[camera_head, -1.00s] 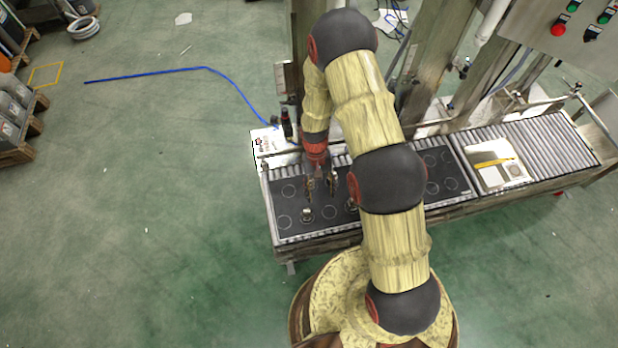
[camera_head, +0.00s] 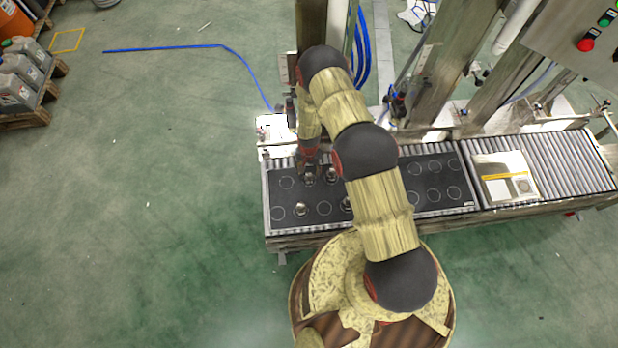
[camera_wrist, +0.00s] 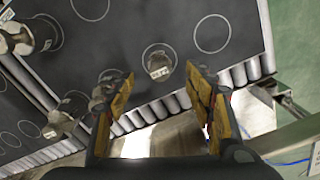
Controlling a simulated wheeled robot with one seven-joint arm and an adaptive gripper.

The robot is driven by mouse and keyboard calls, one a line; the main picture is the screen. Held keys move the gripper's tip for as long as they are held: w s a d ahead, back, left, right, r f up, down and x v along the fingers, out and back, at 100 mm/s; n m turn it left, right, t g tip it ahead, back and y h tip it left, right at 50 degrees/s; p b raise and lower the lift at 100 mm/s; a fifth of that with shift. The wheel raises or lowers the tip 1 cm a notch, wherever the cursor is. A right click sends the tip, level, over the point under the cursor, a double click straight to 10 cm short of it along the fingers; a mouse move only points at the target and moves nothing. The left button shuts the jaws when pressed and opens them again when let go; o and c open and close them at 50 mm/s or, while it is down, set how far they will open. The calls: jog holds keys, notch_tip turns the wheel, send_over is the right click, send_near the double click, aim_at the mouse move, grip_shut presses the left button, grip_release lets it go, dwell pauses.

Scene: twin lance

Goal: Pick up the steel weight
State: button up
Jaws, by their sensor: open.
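Several small shiny metal weights stand on a dark mat (camera_head: 428,172) marked with white circles. In the wrist view one weight (camera_wrist: 158,63) with a pale label sits inside a circle, ahead of and between my fingertips. My gripper (camera_wrist: 158,88) is open and empty, and its tan-padded fingers stand either side of that line of sight. Another weight (camera_wrist: 60,124) shows left of the fingers, and a larger-looking one (camera_wrist: 18,38) at the upper left. One more is partly hidden by the left finger. In the head view my gripper (camera_head: 311,164) is over the mat's back left part, close to a weight (camera_head: 330,175).
Another weight (camera_head: 300,210) stands near the mat's front left. A roller conveyor (camera_head: 575,165) with a pale plate (camera_head: 505,177) lies to the right. Posts and a control box stand behind. Metal rollers (camera_wrist: 150,112) border the mat near my fingers.

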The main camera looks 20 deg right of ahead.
aim_at(309, 174)
notch_tip(309, 174, down, 6)
jog(key=shift+d+f+b, duration=0.1)
jog(key=shift+f+b, duration=0.05)
jog(key=shift+b, duration=0.7)
jog(key=shift+c, duration=1.1)
jog(key=c, duration=1.1)
grip_shut()
